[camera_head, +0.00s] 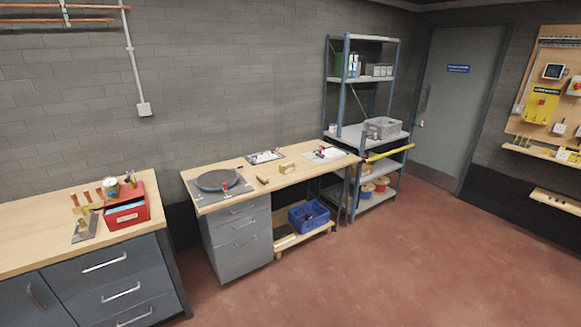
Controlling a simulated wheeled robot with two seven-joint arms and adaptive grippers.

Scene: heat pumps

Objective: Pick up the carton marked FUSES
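No lettering that I can read as FUSES shows at this distance, so I cannot tell which carton bears that mark. A small tan block or box (263,179) lies on the middle of the wooden workbench (235,193). Small grey boxes (377,70) stand on an upper shelf of the blue-grey rack (345,95). Neither of my grippers is in view.
A red box (126,208) and small tools stand on the left bench (40,240). A round dark item (218,181) lies on the workbench. A blue crate (308,214) is beneath it. A grey bin (383,127) sits on the rack. The red floor (400,270) at front right is clear.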

